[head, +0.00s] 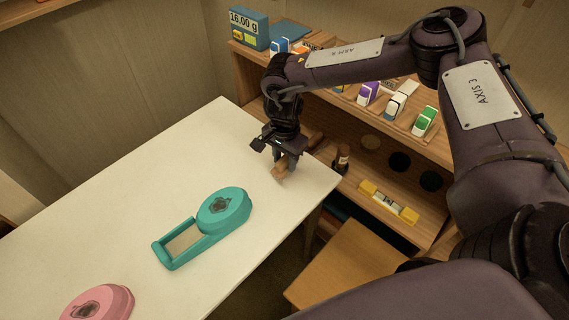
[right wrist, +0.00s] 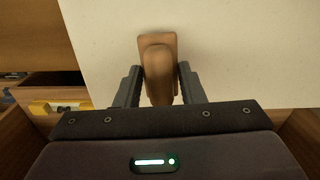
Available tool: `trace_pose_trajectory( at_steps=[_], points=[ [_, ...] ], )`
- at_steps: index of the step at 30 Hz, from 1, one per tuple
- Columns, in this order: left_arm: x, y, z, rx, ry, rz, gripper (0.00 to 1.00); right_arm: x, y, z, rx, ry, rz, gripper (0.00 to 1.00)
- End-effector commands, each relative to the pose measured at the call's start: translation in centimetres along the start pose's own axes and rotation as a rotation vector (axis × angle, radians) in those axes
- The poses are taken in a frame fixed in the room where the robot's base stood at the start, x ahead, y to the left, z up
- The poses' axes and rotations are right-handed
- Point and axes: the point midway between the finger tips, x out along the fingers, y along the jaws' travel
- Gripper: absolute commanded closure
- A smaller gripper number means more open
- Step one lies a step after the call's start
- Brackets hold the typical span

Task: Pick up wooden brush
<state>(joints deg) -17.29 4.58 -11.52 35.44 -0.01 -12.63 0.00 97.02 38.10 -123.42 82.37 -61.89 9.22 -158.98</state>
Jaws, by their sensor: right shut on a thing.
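The wooden brush (head: 280,173) is a small brown block with a rounded top, at the right corner of the white table in the head view. My right gripper (head: 288,163) points down over it and is shut on it. In the right wrist view the brush (right wrist: 158,70) sits between the two dark fingers of my right gripper (right wrist: 158,85). The fingers press on its sides. I cannot tell whether the brush still touches the tabletop. My left gripper is not in view.
A teal tape dispenser (head: 205,229) and a pink one (head: 98,303) lie on the white table (head: 130,180). A wooden shelf (head: 410,150) with several small boxes, a dark bottle (head: 342,158) and a yellow level (head: 388,201) stands beyond the table's right edge.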

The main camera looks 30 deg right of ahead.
Motion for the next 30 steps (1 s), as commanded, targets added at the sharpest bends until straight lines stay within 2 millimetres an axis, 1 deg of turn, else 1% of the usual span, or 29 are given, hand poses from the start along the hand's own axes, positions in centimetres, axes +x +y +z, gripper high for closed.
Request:
trace_pose_trajectory(
  at_steps=[1, 5, 9, 12, 15, 19, 21, 24, 30],
  points=[
    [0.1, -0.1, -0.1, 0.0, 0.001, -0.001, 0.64, -1.1, -0.2, 0.0, 0.0, 0.0, -0.006, 0.87],
    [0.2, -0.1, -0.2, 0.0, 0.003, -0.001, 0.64, -4.2, -0.2, -0.1, 0.0, 0.001, -0.008, 0.87],
    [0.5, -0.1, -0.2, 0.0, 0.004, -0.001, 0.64, -8.3, -0.2, 0.0, 0.0, 0.001, -0.009, 0.87],
    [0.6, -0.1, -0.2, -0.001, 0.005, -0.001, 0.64, -11.0, -0.2, 0.0, -0.001, 0.001, -0.007, 0.87],
    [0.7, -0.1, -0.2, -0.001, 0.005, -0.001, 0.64, -13.4, -0.2, 0.0, 0.0, 0.001, -0.006, 0.87],
    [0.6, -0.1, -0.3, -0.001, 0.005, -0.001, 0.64, -15.8, -0.1, 0.0, -0.002, 0.002, -0.005, 0.87],
    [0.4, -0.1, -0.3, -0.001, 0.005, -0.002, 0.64, -16.6, -0.1, 0.0, -0.002, 0.001, -0.003, 0.87],
    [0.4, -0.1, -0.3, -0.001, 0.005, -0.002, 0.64, -17.4, -0.1, 0.0, -0.001, 0.001, -0.003, 0.87],
    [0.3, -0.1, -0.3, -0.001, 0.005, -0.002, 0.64, -17.8, 0.0, 0.0, -0.001, 0.0, -0.001, 0.87]
  ],
)
